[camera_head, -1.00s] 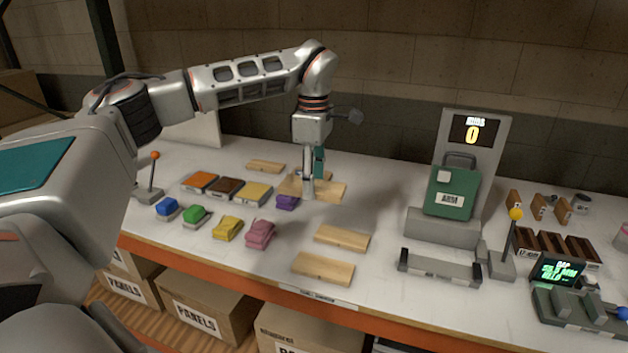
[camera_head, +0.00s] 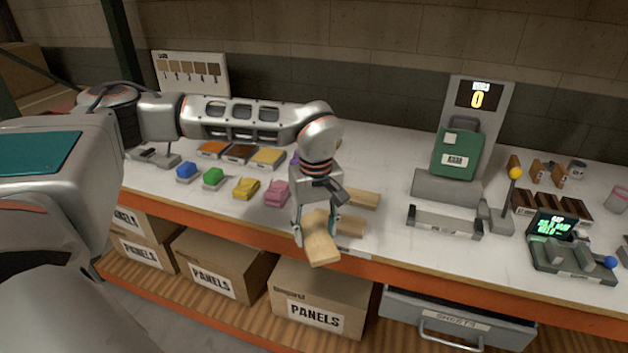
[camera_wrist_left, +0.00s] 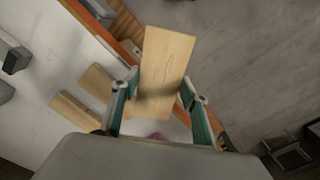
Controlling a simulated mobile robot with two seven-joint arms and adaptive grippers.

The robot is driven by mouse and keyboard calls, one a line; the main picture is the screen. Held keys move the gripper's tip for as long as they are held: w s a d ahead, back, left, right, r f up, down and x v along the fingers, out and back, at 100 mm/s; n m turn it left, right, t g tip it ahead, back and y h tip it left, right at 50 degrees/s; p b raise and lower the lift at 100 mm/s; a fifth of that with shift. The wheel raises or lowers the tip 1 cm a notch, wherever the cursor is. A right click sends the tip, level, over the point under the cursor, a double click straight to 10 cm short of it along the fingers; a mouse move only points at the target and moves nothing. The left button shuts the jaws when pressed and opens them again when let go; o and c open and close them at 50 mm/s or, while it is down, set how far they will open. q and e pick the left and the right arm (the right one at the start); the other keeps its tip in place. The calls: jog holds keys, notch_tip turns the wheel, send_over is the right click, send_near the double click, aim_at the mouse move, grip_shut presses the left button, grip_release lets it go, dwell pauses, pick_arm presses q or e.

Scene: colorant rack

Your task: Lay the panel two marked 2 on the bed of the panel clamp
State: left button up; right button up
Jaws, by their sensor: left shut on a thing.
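My left gripper (camera_head: 317,234) is shut on a light wooden panel (camera_head: 320,247), which is tilted over the bench's front edge. In the left wrist view the panel (camera_wrist_left: 168,58) stands out from between the two fingers of the gripper (camera_wrist_left: 160,92); faint marks on its face are too small to read. Two more wooden panels (camera_head: 360,199) and (camera_head: 352,228) lie on the bench, partly hidden by the gripper. A dark grey device (camera_head: 575,262) with a green-lit screen and blue-knobbed lever stands at the right; I cannot tell if it is the panel clamp. My right gripper is not in view.
A grey low bracket (camera_head: 445,222) lies before a grey stand with a green block (camera_head: 456,152). A yellow-knobbed lever (camera_head: 514,180) stands beside it. Coloured blocks (camera_head: 246,188) are at the left. Clear bench lies between the panels and the bracket.

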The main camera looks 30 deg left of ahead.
pick_arm(q)
jog(key=s+d+f+m, duration=0.3)
jog(key=s+f+m, duration=0.1)
jog(key=f+m, duration=0.1)
jog(key=s+d+f+m, duration=0.3)
jog(key=s+f+m, duration=0.1)
jog(key=f, duration=0.4)
jog(key=shift+s+m, duration=0.15)
jog(key=shift+m, duration=0.45)
